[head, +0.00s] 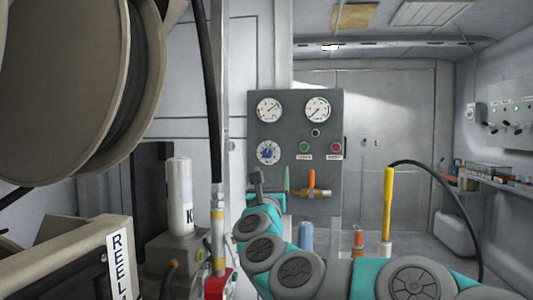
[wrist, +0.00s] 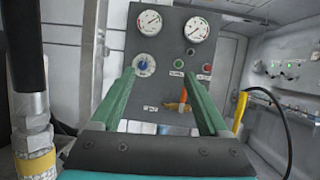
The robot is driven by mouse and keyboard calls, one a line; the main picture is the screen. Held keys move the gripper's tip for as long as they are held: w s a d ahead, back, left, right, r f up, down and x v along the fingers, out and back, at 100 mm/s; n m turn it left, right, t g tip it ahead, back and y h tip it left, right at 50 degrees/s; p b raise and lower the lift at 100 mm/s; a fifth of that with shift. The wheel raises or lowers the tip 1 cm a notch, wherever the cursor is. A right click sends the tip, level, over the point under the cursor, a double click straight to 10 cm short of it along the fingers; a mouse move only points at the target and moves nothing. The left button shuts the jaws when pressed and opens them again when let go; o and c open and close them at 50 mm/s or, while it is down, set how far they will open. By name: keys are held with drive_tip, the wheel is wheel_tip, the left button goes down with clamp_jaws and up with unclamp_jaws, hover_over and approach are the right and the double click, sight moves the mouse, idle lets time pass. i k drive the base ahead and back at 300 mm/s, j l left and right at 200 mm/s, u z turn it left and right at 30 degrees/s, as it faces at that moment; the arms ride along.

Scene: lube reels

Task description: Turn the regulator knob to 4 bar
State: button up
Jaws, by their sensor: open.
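The regulator knob (head: 268,152) is a blue knob on a round white dial, at the left of a grey panel (head: 325,110) below the left gauge. It also shows in the wrist view (wrist: 145,63), between my fingers and nearer the left one. The dial marks are too small to read. My gripper (head: 272,173) is below the knob in the head view. In the wrist view its two green fingers (wrist: 158,75) are spread wide with nothing between them, and they appear apart from the panel.
Two white gauges (head: 268,110) (head: 317,110), a green button (head: 305,147) and a red button (head: 336,147) are on the panel. An orange-handled valve (head: 312,182) sticks out below. A hose reel (head: 70,90) and a hanging hose (head: 211,100) stand at left; a yellow-handled tool (head: 388,200) is at right.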

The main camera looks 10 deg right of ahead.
sight(268, 152)
drive_tip(key=i, duration=0.95)
